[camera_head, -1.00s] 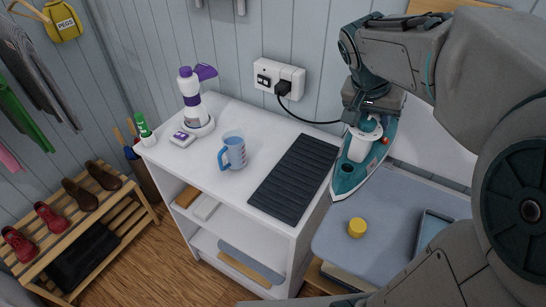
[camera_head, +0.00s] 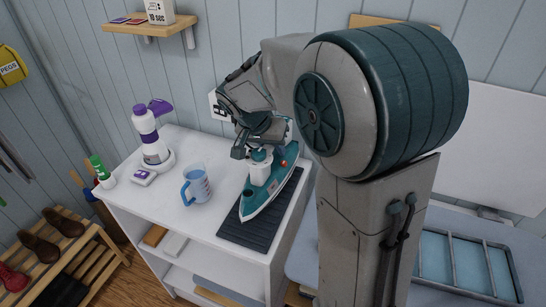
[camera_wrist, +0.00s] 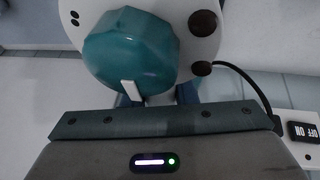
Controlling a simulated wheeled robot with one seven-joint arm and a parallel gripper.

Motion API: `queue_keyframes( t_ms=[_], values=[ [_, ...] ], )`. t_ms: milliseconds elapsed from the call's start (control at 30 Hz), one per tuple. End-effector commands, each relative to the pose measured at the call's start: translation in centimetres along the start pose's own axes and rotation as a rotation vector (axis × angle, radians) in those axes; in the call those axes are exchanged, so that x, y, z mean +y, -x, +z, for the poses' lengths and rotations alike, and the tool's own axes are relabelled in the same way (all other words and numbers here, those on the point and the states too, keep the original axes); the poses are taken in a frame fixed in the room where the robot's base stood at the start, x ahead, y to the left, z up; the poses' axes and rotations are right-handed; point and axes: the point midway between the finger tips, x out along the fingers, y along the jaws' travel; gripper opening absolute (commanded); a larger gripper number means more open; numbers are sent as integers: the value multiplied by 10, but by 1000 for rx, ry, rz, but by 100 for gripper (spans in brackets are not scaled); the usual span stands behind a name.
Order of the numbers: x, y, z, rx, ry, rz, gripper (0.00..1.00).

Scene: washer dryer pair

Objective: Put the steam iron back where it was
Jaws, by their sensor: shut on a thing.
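The teal and white steam iron (camera_head: 270,190) is held by my gripper (camera_head: 258,150), which is shut on its upper part. In the head view the iron is over the dark ribbed mat (camera_head: 236,228) on the white cabinet top, soleplate down and tip pointing toward the front. I cannot tell whether the soleplate touches the mat. In the wrist view the teal and white body of the iron (camera_wrist: 130,50) fills the top, close to my gripper. The fingertips are mostly hidden by the iron and the wrist.
A blue measuring jug (camera_head: 197,185) stands left of the mat. A white and purple steamer (camera_head: 149,135) and a green-capped bottle (camera_head: 100,170) stand farther left. The black-buttoned wall socket and cord (camera_wrist: 302,130) are close by. A wall shelf (camera_head: 150,28) hangs above.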

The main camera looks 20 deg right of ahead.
Motion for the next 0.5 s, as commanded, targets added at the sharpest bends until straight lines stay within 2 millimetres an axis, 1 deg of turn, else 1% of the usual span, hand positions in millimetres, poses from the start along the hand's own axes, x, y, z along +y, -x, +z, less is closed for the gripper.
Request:
queue_keyframes(
  t_ms=[67, 200, 300, 500],
  values=[
    [-2, -4, 2, 1, 0, 0, 0],
    [-5, -22, 9, 0, 1, 1, 0],
    [-7, -31, 13, 0, 0, 0, 0],
    [-8, -35, 14, 2, -1, -2, 0]
  ],
)
